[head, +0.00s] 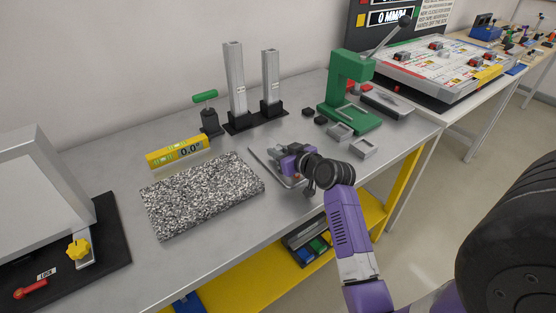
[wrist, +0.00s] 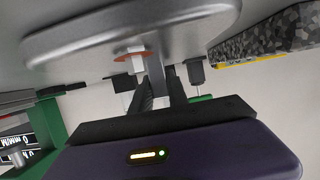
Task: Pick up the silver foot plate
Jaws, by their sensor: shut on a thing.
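The silver foot plate (wrist: 130,35) fills the top of the wrist view as a broad, smooth plate with rounded ends. A narrow upright part with a reddish ring at its base joins it. I cannot tell whether the plate touches the bench.
The speckled granite block (head: 203,193) and yellow level (head: 178,152) lie left of my gripper. Two grey columns (head: 235,80) stand behind. A green press (head: 350,95) and small grey blocks (head: 363,148) are to the right. The front bench edge is close.

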